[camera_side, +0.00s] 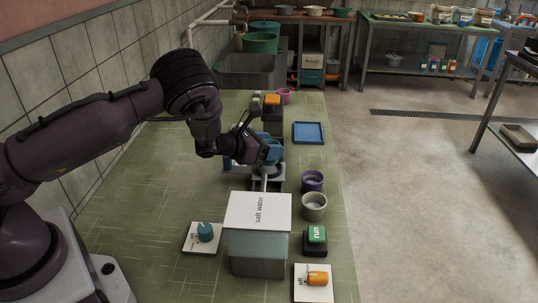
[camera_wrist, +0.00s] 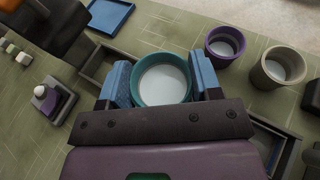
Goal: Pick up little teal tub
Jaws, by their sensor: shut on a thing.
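The little teal tub (camera_wrist: 162,80) sits between the two blue finger pads of my gripper (camera_wrist: 164,84) in the wrist view, with its open round mouth toward the camera and a pale inside. The pads press on its left and right sides, so my gripper is shut on it. In the side view my gripper (camera_side: 268,153) is beyond the salt water box, and the tub is mostly hidden by the fingers there. I cannot tell whether the tub is clear of the surface below it.
A purple tub (camera_side: 312,181) and a beige tub (camera_side: 314,207) stand right of my gripper. A blue tray (camera_side: 308,132) lies beyond. The salt water box (camera_side: 258,212), green run button (camera_side: 316,234) and orange off switch (camera_side: 317,278) are nearer. A pink tub (camera_side: 284,95) stands farther back.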

